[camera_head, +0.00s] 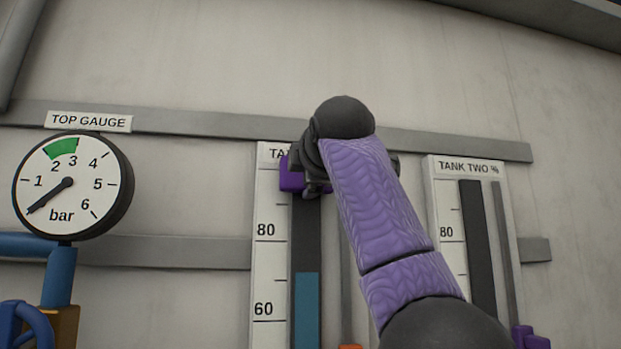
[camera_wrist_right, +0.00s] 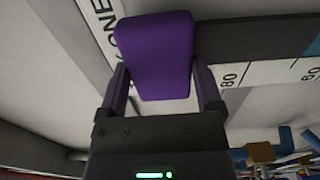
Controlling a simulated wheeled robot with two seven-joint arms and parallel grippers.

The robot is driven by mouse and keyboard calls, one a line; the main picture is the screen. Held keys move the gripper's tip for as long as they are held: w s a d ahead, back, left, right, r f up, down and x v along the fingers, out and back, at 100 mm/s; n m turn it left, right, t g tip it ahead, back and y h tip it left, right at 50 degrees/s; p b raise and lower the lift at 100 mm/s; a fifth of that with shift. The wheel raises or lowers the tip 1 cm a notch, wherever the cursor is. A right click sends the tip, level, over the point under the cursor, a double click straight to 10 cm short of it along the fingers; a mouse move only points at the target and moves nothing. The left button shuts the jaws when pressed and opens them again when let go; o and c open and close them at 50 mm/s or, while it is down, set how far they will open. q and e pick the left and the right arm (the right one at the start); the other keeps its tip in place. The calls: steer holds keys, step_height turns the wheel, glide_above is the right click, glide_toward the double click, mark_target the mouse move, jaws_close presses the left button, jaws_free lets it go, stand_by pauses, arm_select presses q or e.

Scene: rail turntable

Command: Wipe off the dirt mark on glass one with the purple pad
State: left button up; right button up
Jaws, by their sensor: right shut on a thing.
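The purple pad (camera_wrist_right: 155,52) is held between the two fingers of my right gripper (camera_wrist_right: 161,88) in the right wrist view. A bit of the pad (camera_head: 291,177) also shows in the head view, left of my right gripper (camera_head: 313,182), at the top of glass one. Glass one (camera_head: 306,245) is a dark upright strip with blue liquid low in it, on the tank one panel (camera_head: 268,270). In the wrist view glass one (camera_wrist_right: 245,42) runs right from behind the pad. I cannot tell whether the pad touches it. No dirt mark shows; the gripper, arm and pad hide part of the glass. My left gripper is out of view.
The tank two panel (camera_head: 447,280) with its dark glass (camera_head: 477,250) stands to the right. A round top gauge (camera_head: 72,185) is at the left, with a blue pipe (camera_head: 57,275) below it. A grey rail (camera_head: 190,119) crosses the wall behind.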

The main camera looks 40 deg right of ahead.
steer(key=shift+w+d+r+p, duration=0.1)
steer(key=shift+d+r+p, duration=0.05)
steer(key=shift+p, duration=0.25)
stand_by(0.3)
steer(key=b+v, duration=0.3)
steer(key=v, duration=0.3)
